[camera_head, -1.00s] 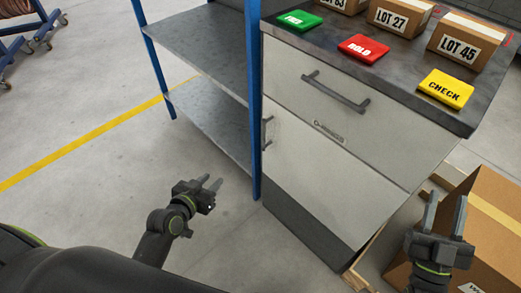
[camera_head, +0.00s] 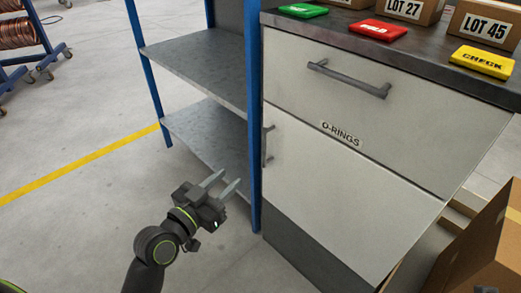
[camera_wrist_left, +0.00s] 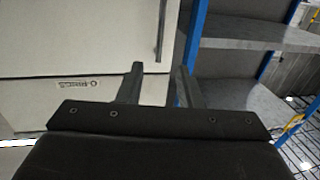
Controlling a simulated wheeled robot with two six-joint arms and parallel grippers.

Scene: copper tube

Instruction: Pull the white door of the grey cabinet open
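The grey cabinet's white door (camera_head: 335,205) sits below a drawer (camera_head: 370,100) and looks closed, flush with the front. Its upright dark handle (camera_head: 267,146) is on the door's left edge, close to the blue shelf post. My left gripper (camera_head: 222,183) is open and empty, in front of and below-left of the handle, apart from it. In the left wrist view, which looks upside down, the open fingers (camera_wrist_left: 158,85) point toward the cabinet. The door (camera_wrist_left: 70,35) and its handle (camera_wrist_left: 161,30) show beyond them. My right gripper is out of view.
A blue-framed metal shelf (camera_head: 205,75) stands directly left of the cabinet, its front post (camera_head: 254,130) beside the handle. A cardboard box (camera_head: 485,245) stands at the lower right. Coloured signs and lot boxes sit on the cabinet top.

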